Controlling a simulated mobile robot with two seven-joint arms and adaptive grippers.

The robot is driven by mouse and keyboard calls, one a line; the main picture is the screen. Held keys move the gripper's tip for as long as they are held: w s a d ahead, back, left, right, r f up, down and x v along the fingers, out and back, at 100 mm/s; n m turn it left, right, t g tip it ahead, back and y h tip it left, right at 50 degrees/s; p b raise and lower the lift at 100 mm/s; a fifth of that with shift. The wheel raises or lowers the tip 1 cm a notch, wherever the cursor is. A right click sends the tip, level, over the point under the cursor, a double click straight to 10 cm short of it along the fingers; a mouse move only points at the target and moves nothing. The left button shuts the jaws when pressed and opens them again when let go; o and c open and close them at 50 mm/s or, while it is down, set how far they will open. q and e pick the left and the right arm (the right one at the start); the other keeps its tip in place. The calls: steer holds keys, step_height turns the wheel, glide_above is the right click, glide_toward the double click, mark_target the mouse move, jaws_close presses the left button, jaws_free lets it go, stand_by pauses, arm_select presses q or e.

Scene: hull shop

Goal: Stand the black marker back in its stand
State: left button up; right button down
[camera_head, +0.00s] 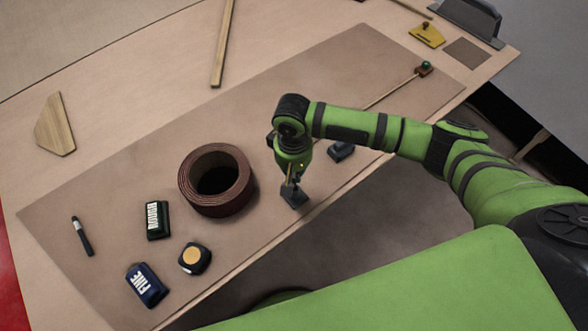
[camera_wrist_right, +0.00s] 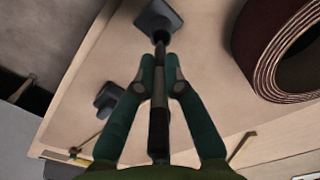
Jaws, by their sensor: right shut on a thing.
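My right gripper (camera_head: 291,180) points down over the near edge of the mat, shut on a slim black marker. In the right wrist view, its two green fingers (camera_wrist_right: 161,88) close on the black marker (camera_wrist_right: 158,125) from both sides. The marker's far end meets or overlaps the small dark square stand (camera_wrist_right: 158,18); I cannot tell whether it is seated. The stand (camera_head: 294,198) also shows in the head view, just below the gripper. My left gripper is not in view.
A dark block (camera_head: 341,151) stands close by, right of the gripper. A brown abrasive roll (camera_head: 216,181) is to its left. A dark pen-like thing (camera_head: 82,236), a ROUGH block (camera_head: 157,220), a FINE block (camera_head: 147,285) and a yellow-topped block (camera_head: 195,258) lie farther left.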

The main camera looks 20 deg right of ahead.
mark_target(294, 179)
steer(key=shift+f+p, duration=0.1)
steer(key=shift+p, duration=0.35)
stand_by(0.6)
steer(key=shift+f, duration=0.65)
stand_by(0.7)
steer(key=shift+f, duration=0.3)
stand_by(1.0)
steer(key=shift+p, duration=0.65)
steer(key=shift+f, duration=0.5)
stand_by(0.7)
steer(key=shift+f+p, duration=0.2)
steer(key=shift+p, duration=0.1)
stand_by(0.7)
steer(key=c, duration=1.2)
jaws_free()
steer(key=shift+c, duration=0.2)
